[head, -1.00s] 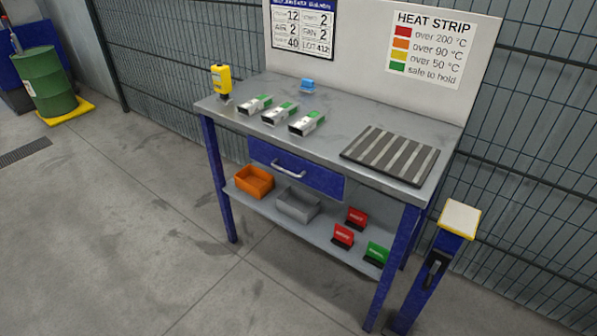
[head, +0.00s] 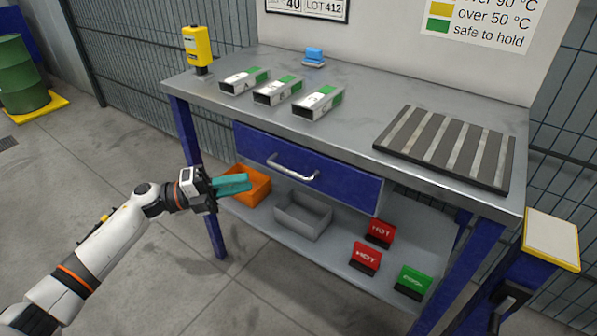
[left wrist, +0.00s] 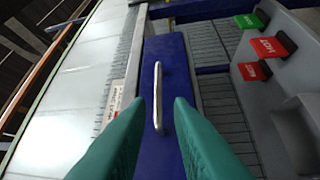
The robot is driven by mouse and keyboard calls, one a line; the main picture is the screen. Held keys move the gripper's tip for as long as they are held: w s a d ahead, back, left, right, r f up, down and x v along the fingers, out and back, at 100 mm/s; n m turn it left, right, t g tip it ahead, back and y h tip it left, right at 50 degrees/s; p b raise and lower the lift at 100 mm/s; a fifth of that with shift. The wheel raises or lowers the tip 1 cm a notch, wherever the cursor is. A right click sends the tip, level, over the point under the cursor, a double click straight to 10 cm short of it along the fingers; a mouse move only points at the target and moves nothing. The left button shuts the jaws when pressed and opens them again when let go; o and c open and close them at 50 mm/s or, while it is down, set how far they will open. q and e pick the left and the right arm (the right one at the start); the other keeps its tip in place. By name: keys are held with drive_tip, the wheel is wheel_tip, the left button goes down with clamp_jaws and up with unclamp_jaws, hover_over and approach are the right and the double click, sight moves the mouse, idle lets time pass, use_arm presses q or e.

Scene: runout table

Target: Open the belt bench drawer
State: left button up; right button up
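The belt bench drawer (head: 345,178) has a blue front under the grey bench top and looks shut. Its silver bar handle (head: 293,168) runs along the front. In the left wrist view the drawer front (left wrist: 172,112) stands on end with the handle (left wrist: 158,97) upright, ahead of the fingers. My left gripper (head: 246,183) has teal fingers and is in front of the bench, left of the handle and apart from it. In the left wrist view its fingers (left wrist: 158,112) are spread with nothing between them. My right gripper is not in view.
The bench top (head: 365,92) bears several metal profiles, a yellow device (head: 197,46) and a slatted mat (head: 445,146). The lower shelf holds an orange bin (head: 253,190), a grey bin (head: 302,217) and red and green signs. A post (head: 549,240) stands at right.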

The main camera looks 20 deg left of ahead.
sight(290, 170)
use_arm(q)
drive_tip(key=x, duration=1.1)
drive_tip(key=shift+w+d+r, duration=0.1)
drive_tip(key=shift+d+r, duration=0.05)
drive_tip(key=shift+d, duration=0.2)
drive_tip(key=shift+c, duration=0.2)
clamp_jaws()
